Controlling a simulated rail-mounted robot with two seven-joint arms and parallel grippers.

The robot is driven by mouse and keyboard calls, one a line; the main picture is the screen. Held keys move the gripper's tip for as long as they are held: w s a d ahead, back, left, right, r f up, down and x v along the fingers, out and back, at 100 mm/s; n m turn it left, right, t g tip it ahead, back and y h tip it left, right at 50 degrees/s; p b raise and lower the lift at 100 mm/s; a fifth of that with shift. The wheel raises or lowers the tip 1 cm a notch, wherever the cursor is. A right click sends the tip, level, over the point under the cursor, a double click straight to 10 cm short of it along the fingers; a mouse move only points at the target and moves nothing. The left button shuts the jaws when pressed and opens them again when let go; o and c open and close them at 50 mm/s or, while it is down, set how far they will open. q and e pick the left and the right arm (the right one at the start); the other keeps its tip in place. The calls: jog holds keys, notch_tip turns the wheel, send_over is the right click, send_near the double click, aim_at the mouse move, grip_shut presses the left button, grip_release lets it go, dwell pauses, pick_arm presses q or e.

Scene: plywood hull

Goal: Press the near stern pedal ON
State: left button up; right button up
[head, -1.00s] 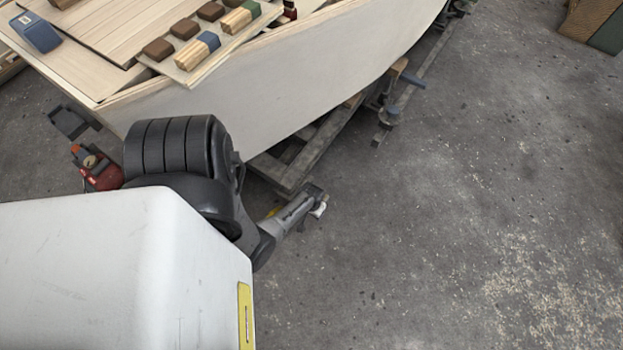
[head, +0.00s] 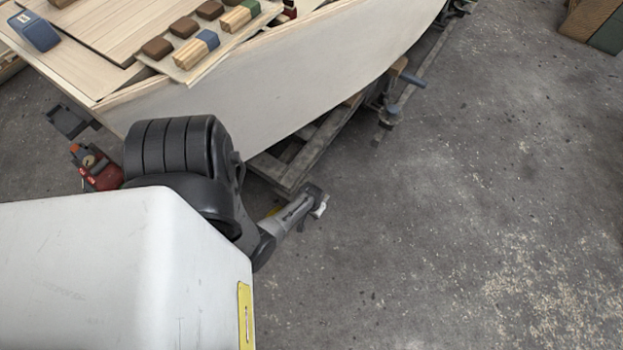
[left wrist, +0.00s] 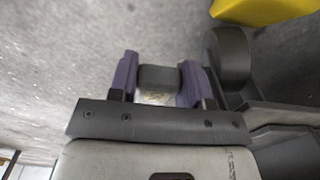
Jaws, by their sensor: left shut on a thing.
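In the left wrist view my left gripper (left wrist: 158,80) has its two purple fingers shut on a dark grey block (left wrist: 158,76) with a pale lower part. I cannot tell what the block belongs to. In the head view a red device (head: 97,170) with an orange part lies on the floor below the hull's left corner, partly behind the dark ribbed arm part. I cannot tell whether it is the pedal. My right gripper shows in neither view.
The plywood hull (head: 290,75) crosses the top of the head view. A board (head: 180,73) on it holds brown and wooden blocks, near a blue box (head: 35,30). A timber cradle (head: 310,160) and clamps (head: 390,105) stand underneath. A yellow object (left wrist: 265,8) shows in the wrist view.

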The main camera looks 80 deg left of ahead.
pick_arm(q)
jog(key=shift+s+d+f+t+y+p, duration=0.25)
jog(key=shift+f+t+y+p, duration=0.15)
jog(key=shift+t+y, duration=0.35)
jog(key=shift+f+t+y, duration=0.35)
jog(key=shift+f+y, duration=0.1)
jog(key=shift+y, duration=0.1)
jog(key=f+t+y+b, duration=0.1)
jog(key=t+y+b, duration=0.1)
jog(key=shift+d+f+y, duration=0.1)
jog(key=shift+f+y, duration=0.2)
jog(key=shift+f, duration=0.05)
jog(key=shift+t, duration=0.3)
jog(key=o, duration=0.9)
